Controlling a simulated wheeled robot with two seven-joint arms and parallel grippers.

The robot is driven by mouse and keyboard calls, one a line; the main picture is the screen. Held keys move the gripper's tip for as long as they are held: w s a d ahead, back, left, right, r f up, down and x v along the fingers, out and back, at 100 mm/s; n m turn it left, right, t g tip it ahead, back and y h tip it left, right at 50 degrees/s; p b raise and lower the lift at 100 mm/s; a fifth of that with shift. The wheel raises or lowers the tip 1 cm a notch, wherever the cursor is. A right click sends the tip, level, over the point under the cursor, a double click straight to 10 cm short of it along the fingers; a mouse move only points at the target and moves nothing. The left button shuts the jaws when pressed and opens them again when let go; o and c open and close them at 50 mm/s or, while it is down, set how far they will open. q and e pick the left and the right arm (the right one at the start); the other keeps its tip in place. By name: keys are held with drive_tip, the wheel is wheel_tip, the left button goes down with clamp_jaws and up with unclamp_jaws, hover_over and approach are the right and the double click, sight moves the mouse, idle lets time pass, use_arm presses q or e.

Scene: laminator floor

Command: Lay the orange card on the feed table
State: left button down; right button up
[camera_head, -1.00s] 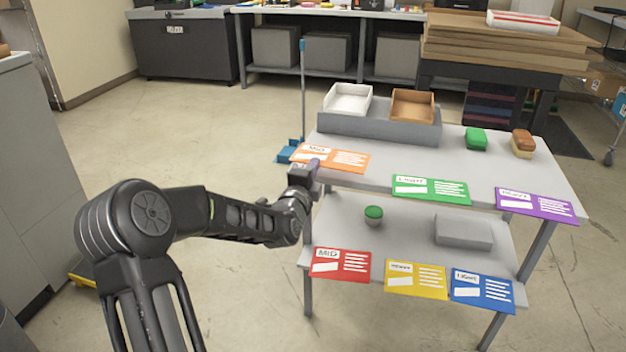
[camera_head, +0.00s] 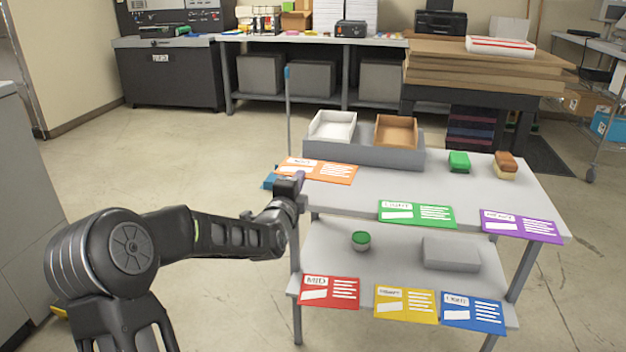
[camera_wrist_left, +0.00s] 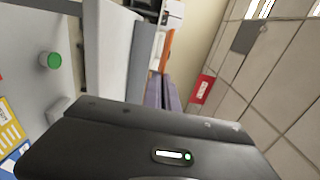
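In the left wrist view the card (camera_wrist_left: 168,50) shows nearly edge-on beyond the purple-grey fingers (camera_wrist_left: 162,92). A grey machine (camera_head: 170,14) stands on a dark cabinet (camera_head: 165,76) at the back left. I cannot tell for sure which surface is the feed table. My right gripper is not in view.
Green (camera_head: 416,213) and purple (camera_head: 520,226) cards lie on the top shelf. Red (camera_head: 330,292), yellow (camera_head: 405,304) and blue (camera_head: 472,312) cards lie on the lower shelf.

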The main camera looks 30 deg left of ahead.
use_arm(q)
drive_tip(key=s+d+f+m+h, duration=0.1)
drive_tip(key=s+d+m+h, duration=0.1)
drive_tip(key=d, duration=0.7)
drive_tip(key=s+d+f+m+h, duration=0.2)
drive_tip(key=d+h, duration=0.3)
drive_tip(key=d, duration=0.4)
drive_tip(key=s+d+f+m+h, duration=0.2)
drive_tip(key=d+m+h, duration=0.1)
drive_tip(key=d, duration=0.6)
drive_tip(key=shift+s+d+h, duration=0.25)
drive_tip(key=shift+s+h, duration=0.1)
drive_tip(key=shift+h, duration=0.15)
